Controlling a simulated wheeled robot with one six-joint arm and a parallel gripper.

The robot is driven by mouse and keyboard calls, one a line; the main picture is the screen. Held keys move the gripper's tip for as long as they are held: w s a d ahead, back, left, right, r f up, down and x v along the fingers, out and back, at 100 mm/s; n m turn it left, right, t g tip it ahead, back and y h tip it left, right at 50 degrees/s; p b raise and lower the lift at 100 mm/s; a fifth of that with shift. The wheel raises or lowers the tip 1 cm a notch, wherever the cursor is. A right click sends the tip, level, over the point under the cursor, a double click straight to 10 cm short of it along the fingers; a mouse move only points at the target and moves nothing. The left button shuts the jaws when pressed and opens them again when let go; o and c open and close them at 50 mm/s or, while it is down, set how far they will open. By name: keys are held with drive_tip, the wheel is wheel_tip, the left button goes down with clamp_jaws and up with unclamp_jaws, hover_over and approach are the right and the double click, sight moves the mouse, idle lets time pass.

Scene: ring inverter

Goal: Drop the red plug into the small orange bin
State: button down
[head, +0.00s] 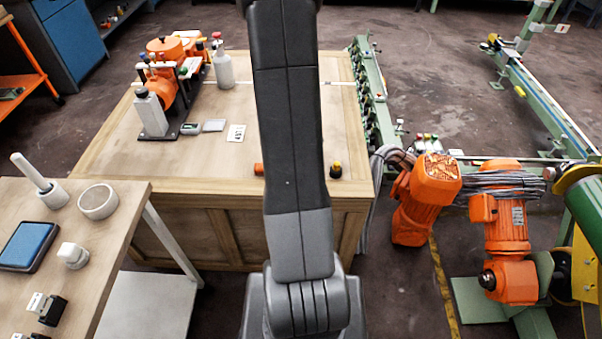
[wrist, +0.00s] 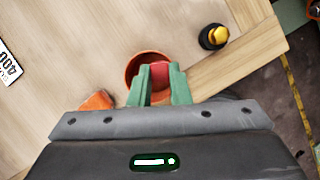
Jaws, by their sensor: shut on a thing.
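In the wrist view, my gripper (wrist: 160,84) has its green fingers shut on the red plug (wrist: 159,74). Only part of the plug shows between the fingertips. The small orange bin (wrist: 131,69) is round and open-topped, and it stands on the wooden table. The plug and fingertips overlap the bin's opening in this view, and they cover its near and right parts. I cannot tell how high the plug is above the bin's floor. In the head view my own arm hides the gripper, the plug and the bin.
An orange piece (wrist: 97,101) lies left of the bin, also seen in the head view (head: 259,169). A black and yellow knob-like object (wrist: 214,36) stands to the right near the table edge. The wooden table (head: 215,165) is bare around them, with orange machinery at its back left.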

drive_tip(key=shift+f+b, duration=0.35)
drive_tip(key=shift+f, duration=0.35)
drive_tip(key=c, duration=1.3)
unclamp_jaws()
drive_tip(key=p+v, duration=0.7)
drive_tip(key=v, duration=0.7)
drive_tip(key=shift+p, duration=0.35)
drive_tip(key=shift+d, duration=0.1)
drive_tip(key=b+x, duration=0.8)
drive_tip(key=x, duration=0.6)
drive_tip(key=shift+f, duration=0.35)
wheel_tip(320, 180, up, 2)
drive_tip(key=shift+w+p, duration=0.1)
drive_tip(key=shift+p, duration=0.75)
drive_tip(key=shift+r+p, duration=0.65)
